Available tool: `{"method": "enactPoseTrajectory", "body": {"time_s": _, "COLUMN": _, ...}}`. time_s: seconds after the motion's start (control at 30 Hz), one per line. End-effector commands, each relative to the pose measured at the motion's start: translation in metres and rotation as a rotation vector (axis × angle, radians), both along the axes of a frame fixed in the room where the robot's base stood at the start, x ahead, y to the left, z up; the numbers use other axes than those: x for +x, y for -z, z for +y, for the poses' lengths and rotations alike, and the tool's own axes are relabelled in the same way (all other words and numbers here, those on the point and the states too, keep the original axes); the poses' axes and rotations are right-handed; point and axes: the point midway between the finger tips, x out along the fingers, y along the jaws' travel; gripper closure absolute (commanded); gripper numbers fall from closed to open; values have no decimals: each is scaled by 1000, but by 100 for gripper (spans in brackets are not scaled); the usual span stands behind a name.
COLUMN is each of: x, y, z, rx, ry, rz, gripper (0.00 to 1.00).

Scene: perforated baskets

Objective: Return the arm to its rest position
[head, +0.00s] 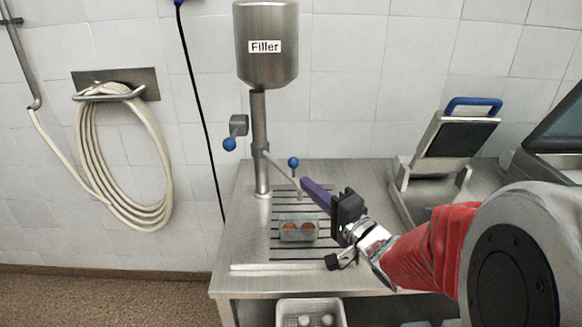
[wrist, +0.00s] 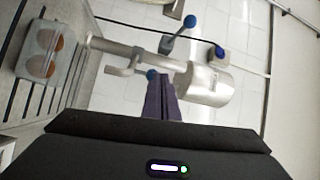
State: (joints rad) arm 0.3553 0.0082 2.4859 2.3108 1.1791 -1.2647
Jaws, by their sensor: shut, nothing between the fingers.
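My gripper (head: 306,184) is shut and empty, with its purple fingers pressed together. In the head view it is above the slatted part of the steel bench (head: 245,215), near the filler's lower lever. My arm reaches in from the right, bent, with a red sleeve. In the wrist view the gripper (wrist: 162,82) points toward the filler (wrist: 205,84), which appears sideways. The filler (head: 267,65) stands at the back of the bench in the head view. Whether the fingers touch its lever is unclear.
A small clear container (head: 298,234) with two orange-brown items sits on the slats; it also shows in the wrist view (wrist: 40,45). A blue-handled device (head: 452,135) stands at right. A white basket (head: 284,311) with pale round things is below. A hose (head: 90,165) hangs left.

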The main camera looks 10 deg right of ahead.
Motion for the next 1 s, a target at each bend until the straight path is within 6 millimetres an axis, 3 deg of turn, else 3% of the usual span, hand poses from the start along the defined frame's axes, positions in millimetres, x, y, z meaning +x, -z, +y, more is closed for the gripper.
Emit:
{"method": "enactPoseTrajectory", "body": {"time_s": 0.17, "x": -1, "y": 5, "z": 3, "rx": 67, "ry": -18, "rz": 49, "gripper": 100}}
{"method": "enactPoseTrajectory", "body": {"time_s": 0.43, "x": -25, "y": 42, "z": 44, "rx": 99, "ry": -196, "rz": 251, "gripper": 100}}
{"method": "enactPoseTrajectory", "body": {"time_s": 0.73, "x": -78, "y": 76, "z": 88, "rx": -1, "ry": -400, "rz": 479, "gripper": 100}}
{"method": "enactPoseTrajectory", "body": {"time_s": 1.0, "x": -132, "y": 103, "z": 106, "rx": -179, "ry": -526, "rz": 659, "gripper": 100}}
